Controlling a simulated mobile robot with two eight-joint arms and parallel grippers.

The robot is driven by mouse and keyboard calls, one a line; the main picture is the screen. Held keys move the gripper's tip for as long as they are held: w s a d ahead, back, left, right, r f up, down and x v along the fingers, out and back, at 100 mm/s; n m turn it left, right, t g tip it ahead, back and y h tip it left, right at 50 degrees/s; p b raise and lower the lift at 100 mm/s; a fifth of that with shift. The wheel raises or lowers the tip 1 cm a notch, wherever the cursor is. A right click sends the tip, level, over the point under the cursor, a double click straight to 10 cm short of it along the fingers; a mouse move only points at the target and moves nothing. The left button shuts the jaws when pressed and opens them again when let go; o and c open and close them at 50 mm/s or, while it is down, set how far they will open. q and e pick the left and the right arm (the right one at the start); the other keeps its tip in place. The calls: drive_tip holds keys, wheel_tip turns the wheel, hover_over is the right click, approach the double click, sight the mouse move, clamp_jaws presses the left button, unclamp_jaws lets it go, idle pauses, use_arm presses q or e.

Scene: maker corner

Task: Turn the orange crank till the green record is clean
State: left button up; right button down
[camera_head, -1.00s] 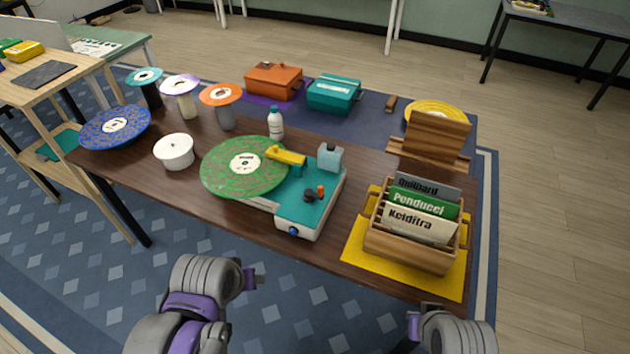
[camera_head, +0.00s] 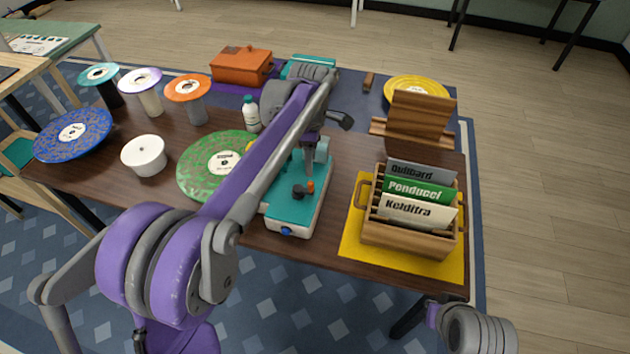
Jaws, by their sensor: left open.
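The green record (camera_head: 205,165), with a white label and brownish speckles, lies on the left side of the teal-topped cleaning machine (camera_head: 288,212). My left arm hides its right part. The small orange crank knob (camera_head: 310,186) stands upright on the machine's top beside a dark hub. My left gripper (camera_head: 311,150) points down above the back of the machine, behind the crank and apart from it. It is open, though its fingers are hard to make out. My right gripper (camera_head: 432,313) is low at the table's front right edge; its jaws are not clear.
A white bottle (camera_head: 251,114) and white tub (camera_head: 144,156) stand left of my arm. A wooden crate (camera_head: 408,238) of record sleeves sits on a yellow mat (camera_head: 362,243) to the right. A blue record (camera_head: 73,135) and several spindle stands are at the left.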

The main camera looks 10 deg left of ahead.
sight(311, 182)
use_arm(q)
wheel_tip(311, 182, down, 10)
drive_tip(key=shift+r, duration=0.1)
idle(0.4)
clamp_jaws()
